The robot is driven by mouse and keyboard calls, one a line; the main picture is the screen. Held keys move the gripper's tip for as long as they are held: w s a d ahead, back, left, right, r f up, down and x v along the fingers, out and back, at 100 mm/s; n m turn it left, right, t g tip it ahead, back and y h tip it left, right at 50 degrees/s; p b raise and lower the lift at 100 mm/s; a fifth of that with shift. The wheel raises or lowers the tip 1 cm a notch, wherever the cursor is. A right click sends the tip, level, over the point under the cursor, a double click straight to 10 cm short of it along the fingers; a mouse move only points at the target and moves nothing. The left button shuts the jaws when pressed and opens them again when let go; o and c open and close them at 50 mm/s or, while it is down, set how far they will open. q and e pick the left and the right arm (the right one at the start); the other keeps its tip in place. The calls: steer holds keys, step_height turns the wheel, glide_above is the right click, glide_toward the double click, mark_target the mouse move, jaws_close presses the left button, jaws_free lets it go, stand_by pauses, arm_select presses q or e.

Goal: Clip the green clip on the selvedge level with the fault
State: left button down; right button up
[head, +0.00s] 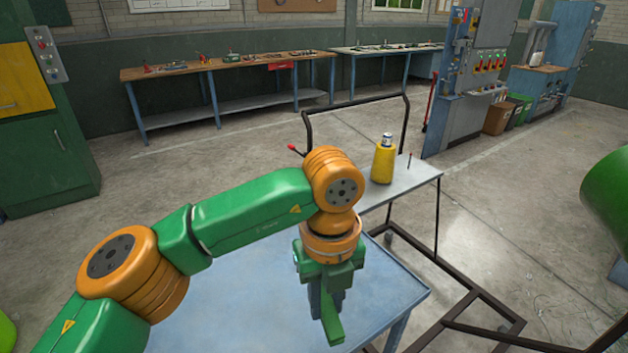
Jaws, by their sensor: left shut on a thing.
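My left gripper (326,299) points down over the blue table. It is shut on the green clip (332,325), a narrow green piece that sticks out below and in front of the fingers. The gripper hides part of the clip. I see no turf, selvedge or fault in the head view. My right gripper is not in view.
The blue table (235,315) is bare where it shows. Beyond it, a small grey shelf (415,180) carries a yellow container (383,164). A dark metal frame (490,300) stands at the right. Workbenches (235,68) line the back; open floor lies between.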

arm_select(q)
steer(key=s+a+f+n, duration=0.2)
steer(key=a+n, duration=0.6)
steer(key=n, duration=0.8)
steer(key=s+a+f+n, duration=0.2)
steer(key=a+n, duration=0.6)
steer(key=n, duration=0.8)
steer(key=shift+s+a+f, duration=0.4)
steer(key=shift+s, duration=0.35)
steer(key=shift+w, duration=0.1)
